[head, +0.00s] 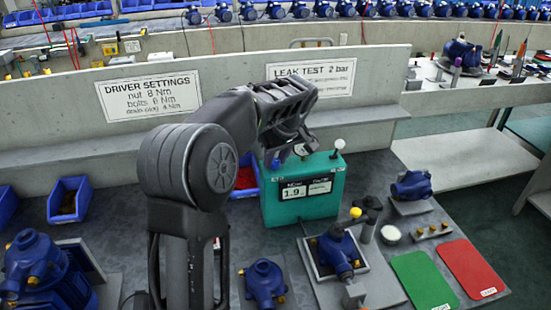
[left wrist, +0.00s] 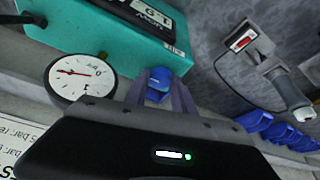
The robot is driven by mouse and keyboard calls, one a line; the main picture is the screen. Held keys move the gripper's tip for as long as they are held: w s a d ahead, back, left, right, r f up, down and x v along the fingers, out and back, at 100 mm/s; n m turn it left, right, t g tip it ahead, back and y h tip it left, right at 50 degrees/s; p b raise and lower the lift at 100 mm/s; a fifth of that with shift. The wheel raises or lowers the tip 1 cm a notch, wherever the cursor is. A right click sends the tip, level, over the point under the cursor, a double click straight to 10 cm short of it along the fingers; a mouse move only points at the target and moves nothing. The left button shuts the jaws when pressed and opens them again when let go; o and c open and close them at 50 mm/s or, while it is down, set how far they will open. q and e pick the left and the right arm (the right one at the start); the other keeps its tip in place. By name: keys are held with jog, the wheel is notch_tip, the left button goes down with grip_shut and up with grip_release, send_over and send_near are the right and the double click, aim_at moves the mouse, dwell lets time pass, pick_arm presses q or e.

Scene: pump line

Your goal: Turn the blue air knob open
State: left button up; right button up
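The teal leak tester (head: 305,191) stands on the bench with a display reading 1.9. My left gripper (head: 290,142) is at the tester's back left top edge. In the left wrist view its two fingers (left wrist: 160,88) lie on either side of the knob and appear to touch it. A white round gauge (left wrist: 80,78) with a red needle sits beside the knob. My right gripper is not in view.
A low concrete wall with signs (head: 310,78) stands behind the tester. A blue bin (head: 69,199) is at left. A blue pump (head: 337,250) stands on a plate in front, near green (head: 423,281) and red (head: 472,268) mats. Another pump (head: 411,186) is at right.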

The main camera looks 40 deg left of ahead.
pick_arm(q)
jog(key=o, duration=0.5)
jog(key=shift+c, duration=0.2)
jog(key=v, duration=0.7)
jog(key=shift+d+r, duration=0.2)
jog(key=shift+r, duration=0.15)
